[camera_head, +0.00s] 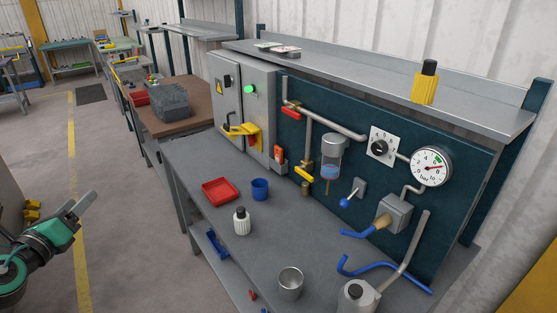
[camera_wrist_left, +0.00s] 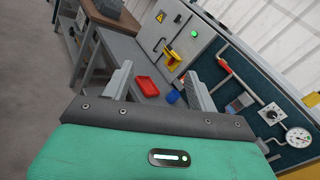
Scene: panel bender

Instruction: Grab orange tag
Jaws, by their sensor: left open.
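An orange tag (camera_head: 279,154) sits upright at the right side of the grey electrical cabinet (camera_head: 260,95), above a small grey holder. My left gripper (camera_head: 84,208) is off to the left of the workbench in the head view, over the floor and well apart from the tag. In the left wrist view my left gripper (camera_wrist_left: 158,88) has its two fingers spread with nothing held between them. The bench and cabinet show beyond the fingers there. My right gripper is in neither view.
On the grey workbench (camera_head: 190,153) stand a red tray (camera_head: 219,190), a blue cup (camera_head: 260,189), a white bottle (camera_head: 242,222) and a metal cup (camera_head: 290,283). A yellow lever (camera_head: 243,130) juts from the cabinet. Pipes, valves and a gauge (camera_head: 430,167) fill the panel.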

